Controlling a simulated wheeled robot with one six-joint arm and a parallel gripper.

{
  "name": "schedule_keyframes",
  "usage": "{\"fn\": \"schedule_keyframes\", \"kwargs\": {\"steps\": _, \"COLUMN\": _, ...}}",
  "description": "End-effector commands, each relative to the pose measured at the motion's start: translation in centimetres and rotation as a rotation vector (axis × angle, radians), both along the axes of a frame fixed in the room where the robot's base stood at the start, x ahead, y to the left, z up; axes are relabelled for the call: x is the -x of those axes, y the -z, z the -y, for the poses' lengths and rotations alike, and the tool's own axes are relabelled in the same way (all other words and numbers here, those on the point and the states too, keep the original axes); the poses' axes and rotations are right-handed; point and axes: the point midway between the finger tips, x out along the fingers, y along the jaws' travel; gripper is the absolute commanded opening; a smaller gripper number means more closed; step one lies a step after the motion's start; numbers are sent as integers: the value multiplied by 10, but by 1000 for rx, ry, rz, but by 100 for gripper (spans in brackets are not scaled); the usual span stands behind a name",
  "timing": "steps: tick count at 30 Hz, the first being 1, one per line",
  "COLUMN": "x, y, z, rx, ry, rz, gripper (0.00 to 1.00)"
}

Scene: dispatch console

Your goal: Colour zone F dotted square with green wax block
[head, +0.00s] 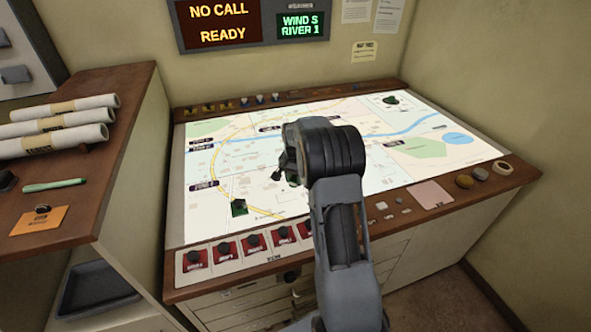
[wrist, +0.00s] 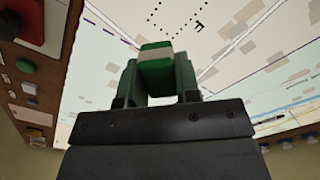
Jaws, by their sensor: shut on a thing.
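My gripper (wrist: 157,88) is shut on a green wax block (wrist: 156,50) with a pale band across it, held over the lit map table. In the wrist view the letter F (wrist: 199,27) appears upside down on the map, with the dotted lines of a square (wrist: 176,23) beside it, just beyond the block. I cannot tell whether the block touches the map. In the head view my gripper (head: 280,172) is over the middle of the map (head: 350,180), and my arm hides the block and the dotted square.
Dark green pieces sit on the map at the lower left (head: 239,207) and upper right (head: 390,99). A tape roll (head: 502,168) and a pink pad (head: 430,193) lie at the right front. Rolled papers (head: 60,121) lie on the left cabinet.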

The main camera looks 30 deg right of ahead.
Motion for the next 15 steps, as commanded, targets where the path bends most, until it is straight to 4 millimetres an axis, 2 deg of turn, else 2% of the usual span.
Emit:
{"fn": "schedule_keyframes", "kwargs": {"steps": 1, "x": 0, "y": -9, "z": 0, "rx": 0, "ry": -1, "rz": 1, "gripper": 11}}
{"fn": "schedule_keyframes", "kwargs": {"steps": 6, "x": 0, "y": -21, "z": -1, "rx": 0, "ry": -2, "rz": 1, "gripper": 11}}
{"fn": "schedule_keyframes", "kwargs": {"steps": 15, "x": -1, "y": -23, "z": -1, "rx": 0, "ry": -2, "rz": 1, "gripper": 11}}
